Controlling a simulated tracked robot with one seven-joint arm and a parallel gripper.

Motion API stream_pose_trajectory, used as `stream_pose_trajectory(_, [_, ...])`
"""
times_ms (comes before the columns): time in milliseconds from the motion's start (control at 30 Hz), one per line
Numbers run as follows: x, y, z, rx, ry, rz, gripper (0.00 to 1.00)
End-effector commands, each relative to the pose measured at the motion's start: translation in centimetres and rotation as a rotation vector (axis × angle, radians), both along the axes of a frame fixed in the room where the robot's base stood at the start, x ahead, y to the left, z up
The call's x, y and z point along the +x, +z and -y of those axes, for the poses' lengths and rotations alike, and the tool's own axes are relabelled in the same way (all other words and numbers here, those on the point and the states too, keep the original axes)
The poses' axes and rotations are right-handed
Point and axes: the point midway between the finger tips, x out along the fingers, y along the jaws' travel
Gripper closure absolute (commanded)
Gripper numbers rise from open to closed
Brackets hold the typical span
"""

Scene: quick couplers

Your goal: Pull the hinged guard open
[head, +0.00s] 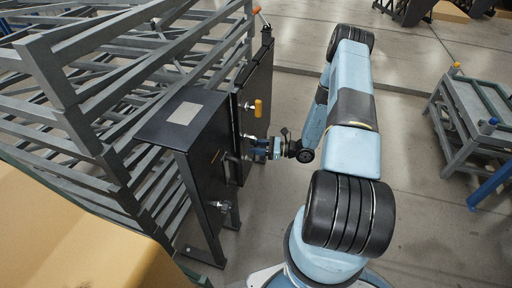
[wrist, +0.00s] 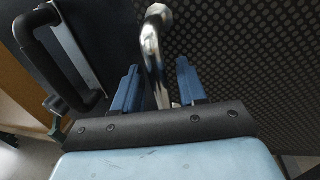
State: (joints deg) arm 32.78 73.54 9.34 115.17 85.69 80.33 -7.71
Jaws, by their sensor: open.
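A dark perforated panel, which looks like the hinged guard (wrist: 235,50), fills the right and middle of the wrist view. A bent shiny metal handle (wrist: 151,42) stands in front of it. My gripper (wrist: 157,66) is open, with one blue finger on each side of the handle's lower part; I cannot tell whether either finger touches it. In the head view my gripper (head: 258,150) is at the dark panels left of my arm. The handle is too small to make out there, and the guard's hinge cannot be told.
A black handle (wrist: 60,60) is close on the left in the wrist view. In the head view, a dark cabinet (head: 186,135) and grey metal racks (head: 70,85) stand left, with a tan box (head: 60,240) in front. A grey stand (head: 465,120) is right, with open floor between.

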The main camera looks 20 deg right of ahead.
Motion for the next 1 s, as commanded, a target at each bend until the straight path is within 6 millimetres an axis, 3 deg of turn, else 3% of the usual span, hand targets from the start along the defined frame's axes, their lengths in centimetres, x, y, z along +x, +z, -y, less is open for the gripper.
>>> stream_pose_trajectory(267, [0.02, 0.01, -0.08, 0.000, 0.000, 0.000, 0.60])
stream_pose_trajectory(667, [0.03, 0.02, -0.03, 0.000, 0.000, 0.000, 0.99])
stream_pose_trajectory(1000, [0.06, 0.03, 0.02, 0.000, -0.001, 0.001, 1.00])
